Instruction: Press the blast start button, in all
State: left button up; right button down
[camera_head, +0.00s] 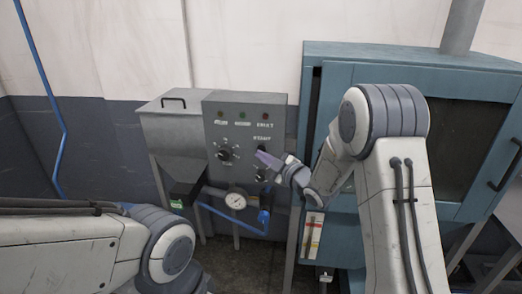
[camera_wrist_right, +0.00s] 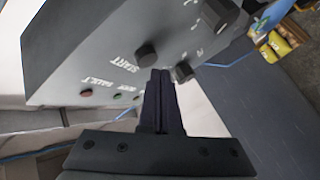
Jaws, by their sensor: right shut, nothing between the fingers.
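The grey control panel (camera_head: 232,127) stands in front of the wall, left of the blue cabinet. The START label (camera_wrist_right: 123,62) shows in the right wrist view beside a black button (camera_wrist_right: 147,56). My right gripper (camera_head: 262,156) is shut and empty, its fingers pointing at the panel just below the START label. In the right wrist view its fingertips (camera_wrist_right: 160,73) lie close to the black button; I cannot tell whether they touch it. In the head view the gripper hides most of that button. My left arm enters at lower left, but its gripper is out of view.
A second black knob (camera_wrist_right: 183,70) sits close beside the fingertips. A larger dial knob (camera_head: 224,154) is on the panel's left half. Small indicator lamps line its top. A gauge (camera_head: 235,201) and blue piping hang below. The blue cabinet (camera_head: 335,85) stands close on the right.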

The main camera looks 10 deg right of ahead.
jog(key=shift+w+d, duration=0.15)
jog(key=shift+w, duration=0.2)
